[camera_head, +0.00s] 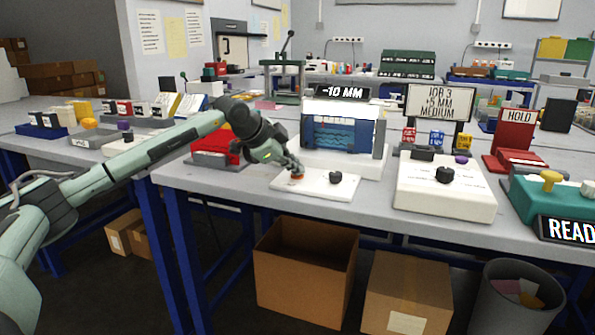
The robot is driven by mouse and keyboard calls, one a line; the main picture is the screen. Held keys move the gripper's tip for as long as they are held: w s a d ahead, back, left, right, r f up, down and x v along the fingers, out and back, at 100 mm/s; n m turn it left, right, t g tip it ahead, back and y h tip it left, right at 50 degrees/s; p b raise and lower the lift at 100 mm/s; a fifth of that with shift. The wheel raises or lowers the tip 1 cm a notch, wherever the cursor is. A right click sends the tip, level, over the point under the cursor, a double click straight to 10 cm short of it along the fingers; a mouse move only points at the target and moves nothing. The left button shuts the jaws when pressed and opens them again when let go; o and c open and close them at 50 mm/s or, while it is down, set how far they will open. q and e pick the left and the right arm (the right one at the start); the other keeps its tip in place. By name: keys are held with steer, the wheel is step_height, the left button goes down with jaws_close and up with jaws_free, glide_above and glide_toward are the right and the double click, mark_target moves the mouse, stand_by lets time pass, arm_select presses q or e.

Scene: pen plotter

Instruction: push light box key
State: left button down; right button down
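My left gripper (296,167) reaches in from the left, pointing down and to the right. Its fingertips are at a small orange knob (297,178) on a flat white panel (315,190) near the table's front edge. Whether they touch it, and whether the fingers are open or shut, I cannot tell. A black knob (335,177) stands on the same panel, to the right. No part is clearly labelled as the light box key. A white sloped box (440,203) to the right carries a black knob (445,175) and a purple button (461,158). My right gripper is not in view.
A blue-fronted machine (340,137) under a "-10 MM" display (339,93) stands behind the panel. A job sign (436,101) stands right of it, a red HOLD stand (513,135) and teal console (560,206) further right. A red device (214,147) is left.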

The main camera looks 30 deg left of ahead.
mark_target(296, 176)
arm_select(q)
steer(key=shift+f, duration=0.15)
steer(key=shift+r+p, duration=2.05)
steer(key=shift+r, duration=1.05)
